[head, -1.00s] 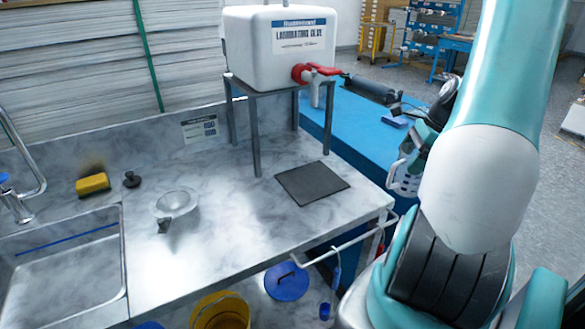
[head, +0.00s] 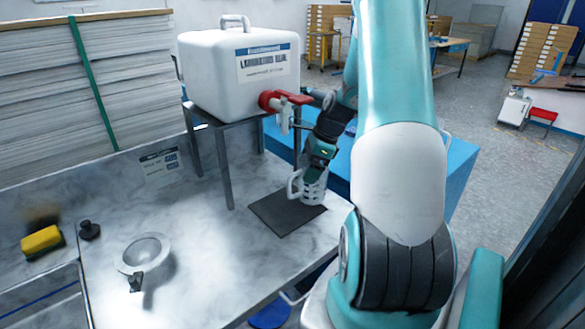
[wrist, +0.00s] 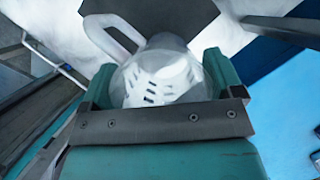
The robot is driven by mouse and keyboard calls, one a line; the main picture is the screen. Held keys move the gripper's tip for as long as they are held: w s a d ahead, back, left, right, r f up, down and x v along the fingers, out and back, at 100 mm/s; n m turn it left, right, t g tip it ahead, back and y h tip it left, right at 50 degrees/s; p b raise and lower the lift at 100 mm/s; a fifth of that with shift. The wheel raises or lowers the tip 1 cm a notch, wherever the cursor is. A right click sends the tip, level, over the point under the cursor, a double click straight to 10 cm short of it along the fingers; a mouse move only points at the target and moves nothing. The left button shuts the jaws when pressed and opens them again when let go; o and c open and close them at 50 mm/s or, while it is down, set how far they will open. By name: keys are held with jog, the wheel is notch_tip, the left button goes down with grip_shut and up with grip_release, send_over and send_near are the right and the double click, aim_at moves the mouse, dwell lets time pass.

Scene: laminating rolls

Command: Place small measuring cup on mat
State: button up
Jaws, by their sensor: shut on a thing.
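The small measuring cup (head: 313,190) is white with dark markings and a loop handle on its left. My gripper (head: 317,170) is shut on it from above. In the head view the cup shows upright over the right part of the dark square mat (head: 270,217); I cannot tell whether it touches the mat. In the wrist view the cup (wrist: 160,72) sits between the two teal fingers of my gripper (wrist: 160,80). Its handle points to the upper left, and the dark mat (wrist: 185,14) shows beyond it.
A white tank (head: 240,75) with a red tap (head: 283,100) stands on a grey metal stand (head: 226,165) behind the mat, close to my arm.

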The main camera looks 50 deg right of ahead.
jog(key=shift+w+a, duration=0.35)
jog(key=shift+w, duration=0.1)
jog(key=shift+w+a+f+p, duration=0.4)
jog(key=shift+w+a, duration=0.15)
jog(key=shift+w, duration=0.1)
jog(key=shift+w+a+f+p, duration=0.25)
jog(key=shift+w+a+f, duration=0.1)
jog(key=shift+w+a, duration=0.2)
jog(key=shift+f, duration=0.15)
jog(key=o, duration=0.9)
jog(key=shift+o, duration=0.2)
jog(key=shift+d, duration=0.1)
